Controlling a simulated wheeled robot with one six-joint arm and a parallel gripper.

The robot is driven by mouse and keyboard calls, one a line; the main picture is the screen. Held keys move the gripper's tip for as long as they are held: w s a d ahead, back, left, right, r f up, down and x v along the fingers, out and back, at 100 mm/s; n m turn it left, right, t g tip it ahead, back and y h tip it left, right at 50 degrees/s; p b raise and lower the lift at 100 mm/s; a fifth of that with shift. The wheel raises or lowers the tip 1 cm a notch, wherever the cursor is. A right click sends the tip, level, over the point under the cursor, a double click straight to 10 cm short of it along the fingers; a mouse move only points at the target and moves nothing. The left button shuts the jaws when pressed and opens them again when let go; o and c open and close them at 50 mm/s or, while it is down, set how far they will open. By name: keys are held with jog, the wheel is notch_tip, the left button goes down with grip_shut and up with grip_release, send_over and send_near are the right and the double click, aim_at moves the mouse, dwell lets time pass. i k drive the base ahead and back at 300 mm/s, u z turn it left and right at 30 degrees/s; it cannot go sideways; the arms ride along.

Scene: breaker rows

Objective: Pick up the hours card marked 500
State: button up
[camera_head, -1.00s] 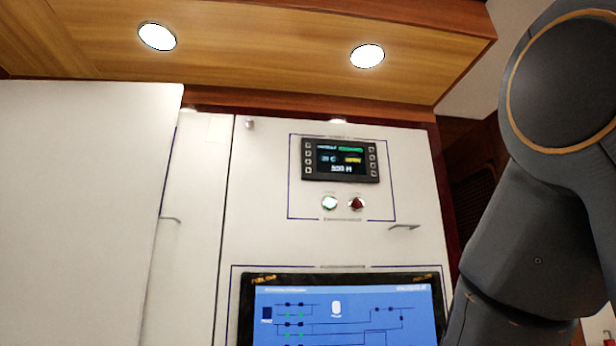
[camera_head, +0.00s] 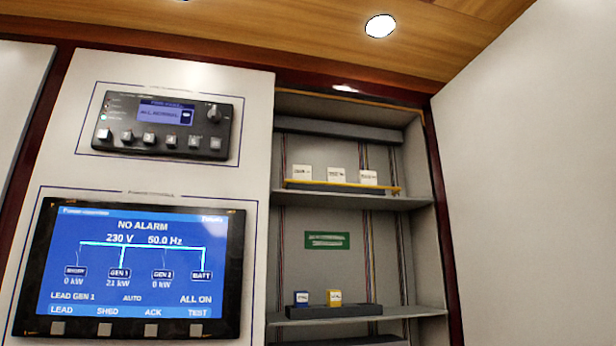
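Three small white cards stand on a yellow-edged rack (camera_head: 340,187) on the upper shelf of an open cabinet: a left card (camera_head: 302,173), a middle card (camera_head: 336,175) and a right card (camera_head: 369,178). Their dark print is too small to read, so I cannot tell whether one is marked 500. A blue and white card (camera_head: 302,298) and a yellow and white card (camera_head: 334,297) stand in a dark holder (camera_head: 350,311) on the lower shelf; their marks are also unreadable. My gripper is not in view.
Left of the cabinet, a white panel holds a controller with buttons and a knob (camera_head: 165,125) and a large blue screen (camera_head: 130,265) reading NO ALARM. A green label (camera_head: 327,240) is on the cabinet's back wall. A plain white surface (camera_head: 530,190) fills the right.

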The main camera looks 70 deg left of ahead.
aim_at(364, 177)
jog(key=u, duration=1.8)
